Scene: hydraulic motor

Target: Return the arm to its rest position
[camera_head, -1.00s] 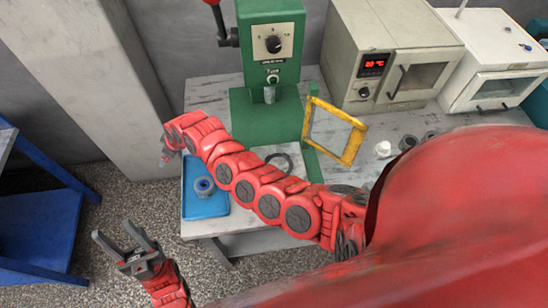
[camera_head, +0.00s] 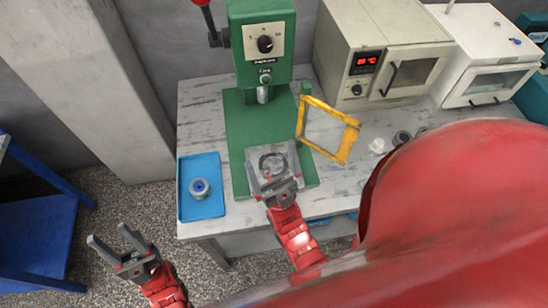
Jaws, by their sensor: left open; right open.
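My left gripper (camera_head: 117,244) is open and empty, low at the left over the speckled floor. My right gripper (camera_head: 268,174) is open, with its fingers over the front of the green press base (camera_head: 240,128). My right arm (camera_head: 299,240) is red and comes up from the bottom centre. A red part of my body covers the lower right and hides part of the table.
A green press (camera_head: 264,45) stands on the grey table, with a yellow-framed guard (camera_head: 345,143) at its right. A blue tray (camera_head: 186,209) holds a grey round part (camera_head: 200,188). An oven (camera_head: 355,50) and a white machine (camera_head: 480,60) stand behind. A blue frame (camera_head: 40,235) is at far left.

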